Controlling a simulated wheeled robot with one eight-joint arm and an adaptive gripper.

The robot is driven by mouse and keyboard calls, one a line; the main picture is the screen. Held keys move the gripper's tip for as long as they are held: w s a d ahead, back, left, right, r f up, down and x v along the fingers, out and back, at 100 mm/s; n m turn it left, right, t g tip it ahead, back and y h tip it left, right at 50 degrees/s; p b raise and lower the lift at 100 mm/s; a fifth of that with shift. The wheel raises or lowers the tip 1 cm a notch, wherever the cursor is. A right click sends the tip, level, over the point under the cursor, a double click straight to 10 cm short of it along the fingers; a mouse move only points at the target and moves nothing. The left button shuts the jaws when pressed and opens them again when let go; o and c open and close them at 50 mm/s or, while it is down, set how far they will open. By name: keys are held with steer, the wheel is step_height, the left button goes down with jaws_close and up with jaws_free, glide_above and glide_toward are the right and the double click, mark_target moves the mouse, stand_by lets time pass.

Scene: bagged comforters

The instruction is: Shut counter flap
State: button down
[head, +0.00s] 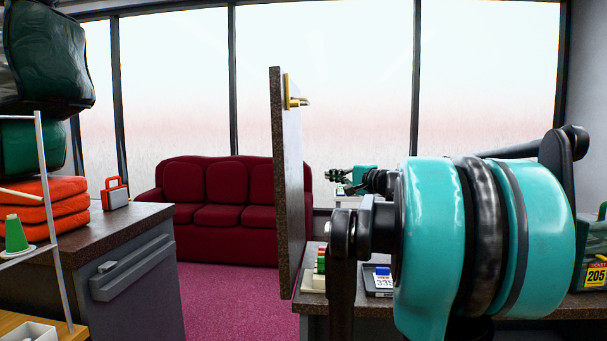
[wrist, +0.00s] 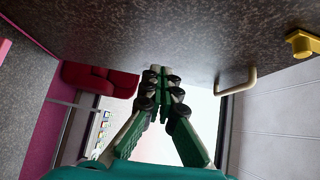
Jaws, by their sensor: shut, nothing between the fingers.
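The counter flap (head: 291,185) stands upright in the head view, raised above the gap in the counter. Its edge is dark and speckled, and a brass fitting (head: 293,95) sits near its top on the right side. My gripper (head: 335,174) is small in the head view, to the right of the flap. In the wrist view my gripper's green and black fingers (wrist: 161,76) are together and empty. A dark speckled surface (wrist: 160,35), apparently the flap or counter, spans the top there, with a beige handle (wrist: 237,84) and a yellow fitting (wrist: 303,44). I cannot tell whether my fingers touch it.
The left counter (head: 130,230) bears an orange box (head: 116,194) and stacked orange cushions (head: 60,205). The right counter (head: 540,304) holds a card tray (head: 378,279) and a green bag tagged 205 (head: 592,250). A red sofa (head: 215,190) stands behind pink carpet (head: 230,300).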

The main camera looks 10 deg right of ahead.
mark_target(293, 170)
steer(key=shift+s+a+r+x, duration=0.15)
steer(key=shift+a+x, duration=0.25)
steer(key=shift+x, duration=1.75)
steer(key=shift+s+a+x, duration=0.3)
steer(key=shift+a+x, duration=0.05)
steer(key=shift+x, duration=1.8)
steer(key=shift+s+a+r+x, duration=0.15)
steer(key=shift+a+x, duration=0.25)
steer(key=shift+x, duration=1.7)
